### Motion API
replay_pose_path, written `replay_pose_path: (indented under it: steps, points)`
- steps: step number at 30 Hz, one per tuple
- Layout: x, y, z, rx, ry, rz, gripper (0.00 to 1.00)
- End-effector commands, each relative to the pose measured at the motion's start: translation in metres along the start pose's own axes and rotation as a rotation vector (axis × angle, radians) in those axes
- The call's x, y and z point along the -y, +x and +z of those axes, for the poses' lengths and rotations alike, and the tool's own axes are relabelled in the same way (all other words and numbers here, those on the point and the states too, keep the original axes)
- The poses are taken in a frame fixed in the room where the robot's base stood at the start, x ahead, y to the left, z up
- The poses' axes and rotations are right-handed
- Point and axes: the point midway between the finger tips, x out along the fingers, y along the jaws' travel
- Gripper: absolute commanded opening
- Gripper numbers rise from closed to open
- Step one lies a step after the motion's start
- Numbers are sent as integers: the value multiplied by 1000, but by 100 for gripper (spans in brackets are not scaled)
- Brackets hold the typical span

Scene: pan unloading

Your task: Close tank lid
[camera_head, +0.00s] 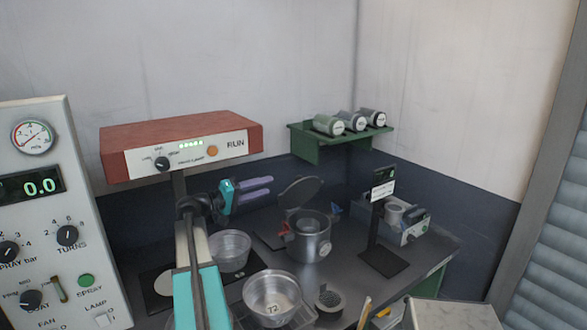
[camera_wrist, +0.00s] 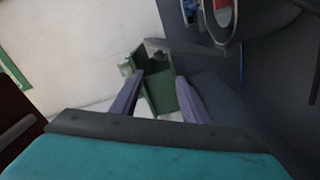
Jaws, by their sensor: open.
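The tank (camera_head: 309,243) is a grey metal pot on the dark bench, right of centre in the head view. Its dark round lid (camera_head: 302,188) stands tilted up above the rim, so the tank is open. A smaller cylinder shows in its mouth. My gripper (camera_head: 270,188) is teal with purple fingers, left of the lid and above the tank; the fingers are apart and empty. In the wrist view the gripper (camera_wrist: 158,82) is open with nothing between the fingers. A round metal rim (camera_wrist: 238,22) shows at the upper right there; I cannot tell for sure what it belongs to.
A clear bowl (camera_head: 229,251) and a metal pan (camera_head: 271,298) stand left and in front of the tank. A black display stand (camera_head: 384,257) is to its right. A green wall shelf (camera_head: 305,148) holds several canisters. A red-topped control box (camera_head: 180,145) is at the left.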

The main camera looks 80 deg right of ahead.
Motion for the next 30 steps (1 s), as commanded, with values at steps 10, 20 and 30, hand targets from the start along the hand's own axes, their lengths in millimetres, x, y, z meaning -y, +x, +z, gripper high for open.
replay_pose_path:
  steps: [10,20,30]
  points:
    - [-6,18,12,27,5,14,42]
    - [-8,28,14,35,5,18,42]
    - [-10,64,15,38,4,20,42]
